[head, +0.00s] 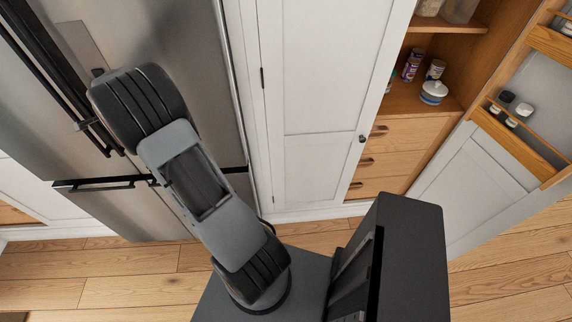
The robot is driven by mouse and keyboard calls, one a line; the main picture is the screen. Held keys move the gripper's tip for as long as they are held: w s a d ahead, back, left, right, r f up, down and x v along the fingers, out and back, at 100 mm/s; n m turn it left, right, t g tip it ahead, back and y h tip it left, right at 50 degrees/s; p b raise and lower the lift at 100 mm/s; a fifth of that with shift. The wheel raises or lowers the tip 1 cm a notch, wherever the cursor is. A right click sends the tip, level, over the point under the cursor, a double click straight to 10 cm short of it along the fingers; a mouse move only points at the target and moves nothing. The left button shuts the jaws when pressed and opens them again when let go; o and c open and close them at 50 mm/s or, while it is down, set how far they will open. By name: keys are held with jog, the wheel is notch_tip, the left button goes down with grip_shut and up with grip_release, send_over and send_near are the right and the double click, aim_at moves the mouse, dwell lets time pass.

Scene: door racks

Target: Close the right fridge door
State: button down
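The fridge is stainless steel and stands at the left of the head view. Its right door (185,45) is the tall panel to the right of the paired dark vertical handles (48,75). The door looks flush or nearly flush with the fridge front; I cannot tell whether a small gap remains. My arm crosses in front of the door and hides its lower middle part. My gripper is not visible; the upper arm links cover the area beyond them.
Below the door is a lower fridge front with a dark horizontal handle (100,184). A white cabinet (320,90) stands right of the fridge. Further right, an open pantry holds jars and cans, with wooden drawers (390,165) and an open racked door (490,175). Wooden floor (130,264) is clear.

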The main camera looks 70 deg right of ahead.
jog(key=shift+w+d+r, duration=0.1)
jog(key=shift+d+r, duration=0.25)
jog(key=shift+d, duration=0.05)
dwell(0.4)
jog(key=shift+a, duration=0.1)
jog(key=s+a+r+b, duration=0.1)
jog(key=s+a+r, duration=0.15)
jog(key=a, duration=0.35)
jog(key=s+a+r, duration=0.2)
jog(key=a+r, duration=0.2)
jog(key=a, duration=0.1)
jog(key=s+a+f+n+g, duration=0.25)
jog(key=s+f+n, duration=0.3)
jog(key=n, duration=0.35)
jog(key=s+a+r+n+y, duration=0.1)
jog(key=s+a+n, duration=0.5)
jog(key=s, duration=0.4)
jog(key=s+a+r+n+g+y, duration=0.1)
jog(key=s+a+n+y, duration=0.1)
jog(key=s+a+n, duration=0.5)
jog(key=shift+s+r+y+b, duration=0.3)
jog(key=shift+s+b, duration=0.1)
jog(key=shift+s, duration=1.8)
